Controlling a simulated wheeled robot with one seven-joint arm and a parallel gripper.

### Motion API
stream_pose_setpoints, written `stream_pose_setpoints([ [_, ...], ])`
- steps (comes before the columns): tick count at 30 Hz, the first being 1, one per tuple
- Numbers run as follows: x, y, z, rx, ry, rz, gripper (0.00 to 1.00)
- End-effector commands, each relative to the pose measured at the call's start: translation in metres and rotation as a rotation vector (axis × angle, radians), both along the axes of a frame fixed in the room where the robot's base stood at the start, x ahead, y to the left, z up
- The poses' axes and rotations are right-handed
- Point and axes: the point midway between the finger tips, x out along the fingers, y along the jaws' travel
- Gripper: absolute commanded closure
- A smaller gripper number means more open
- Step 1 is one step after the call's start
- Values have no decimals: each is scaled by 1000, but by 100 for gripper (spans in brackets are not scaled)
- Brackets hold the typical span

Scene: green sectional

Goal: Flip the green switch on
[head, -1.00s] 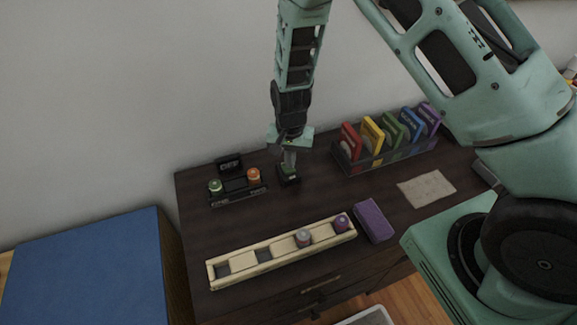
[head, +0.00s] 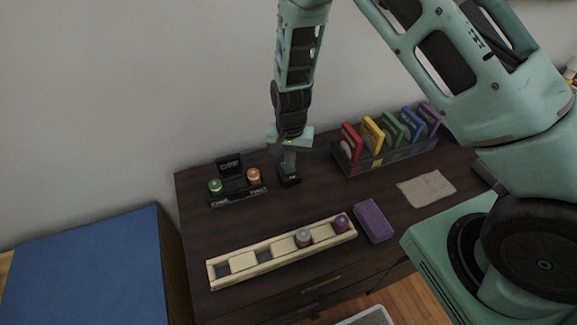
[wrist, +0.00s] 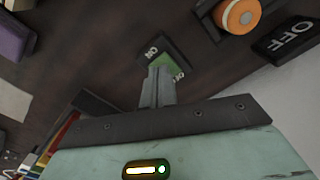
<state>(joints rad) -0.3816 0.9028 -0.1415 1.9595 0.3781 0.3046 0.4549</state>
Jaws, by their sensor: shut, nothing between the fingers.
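The green switch (head: 289,178) sits in a small dark housing on the dark cabinet top, right of the black holder with the two round pieces. In the wrist view the green switch (wrist: 171,52) shows the word ON at its far end and partly hidden lettering at its near end. My gripper (head: 289,160) points down over the switch. In the wrist view my gripper (wrist: 160,72) is shut and empty, its fingertips over the middle and near part of the green face. I cannot tell whether the tips touch it. The fingers hide part of the switch.
A black holder (head: 238,197) with a green and an orange round piece stands close left. A rack (head: 388,156) of coloured cases stands at the right. A wooden tray (head: 240,262), a purple block (head: 374,221) and a beige cloth (head: 426,188) lie in front.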

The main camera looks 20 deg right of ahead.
Motion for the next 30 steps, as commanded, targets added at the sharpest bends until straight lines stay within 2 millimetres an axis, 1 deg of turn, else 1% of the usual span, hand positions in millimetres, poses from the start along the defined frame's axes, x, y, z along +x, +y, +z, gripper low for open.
stream_pose_setpoints([
  [11, 0, 0, -1, 0, 0, 0, 100],
  [30, 0, 0, -10, 0, 0, 0, 100],
])
